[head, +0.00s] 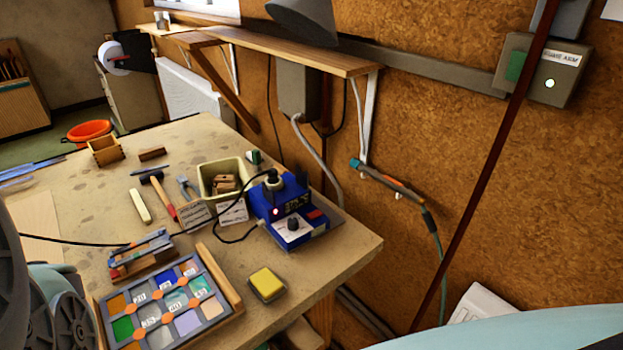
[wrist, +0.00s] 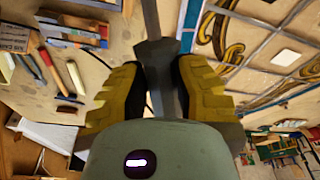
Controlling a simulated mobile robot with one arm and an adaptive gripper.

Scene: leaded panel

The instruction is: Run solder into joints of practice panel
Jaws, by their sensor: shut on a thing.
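The practice panel (head: 187,322) lies flat at the bench's near left in the head view. It has several coloured glass squares between grey lead strips, with orange patches at the joints. A wooden batten (head: 220,277) runs along its right side. My gripper (wrist: 160,90) is shut in the wrist view, its yellow pads on either side of a dark grey shafted tool (wrist: 152,18), which looks like the soldering iron. Its tip is not clearly visible. The gripper is outside the head view, where my arm fills the left edge. A black cable runs left from the blue soldering station (head: 292,222).
A yellow sponge (head: 267,282) sits right of the panel, near the bench edge. A cream bin (head: 221,180) of wooden pieces, a hammer (head: 163,200) and a slotted rack (head: 142,257) stand behind. A large leaded panel (wrist: 262,45) shows at right in the wrist view.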

